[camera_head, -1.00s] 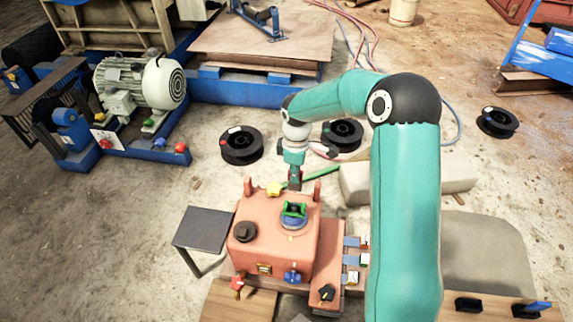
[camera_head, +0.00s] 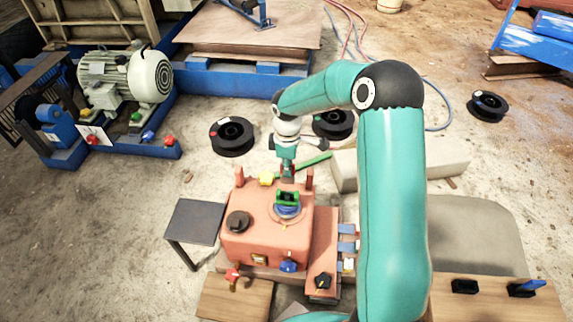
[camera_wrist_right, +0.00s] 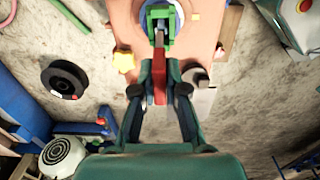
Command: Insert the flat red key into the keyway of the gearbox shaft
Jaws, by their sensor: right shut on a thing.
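The flat red key (camera_wrist_right: 159,82) is held upright between the fingers of my right gripper (camera_wrist_right: 160,72) in the right wrist view. In the head view my right gripper (camera_head: 288,171) hangs behind the top of the orange gearbox (camera_head: 265,238), and the key is hard to make out. A green bracket (camera_wrist_right: 161,14) on a blue round base stands on the gearbox, just beyond the key in the wrist view; it also shows in the head view (camera_head: 288,197). I cannot make out the keyway or whether the key touches anything. My left gripper is not in view.
A yellow knob (camera_head: 266,179) and a dark round cap (camera_head: 237,221) sit on the gearbox near the bracket. Black spools (camera_head: 232,137) lie on the floor behind. A small grey table (camera_head: 195,222) stands at the left.

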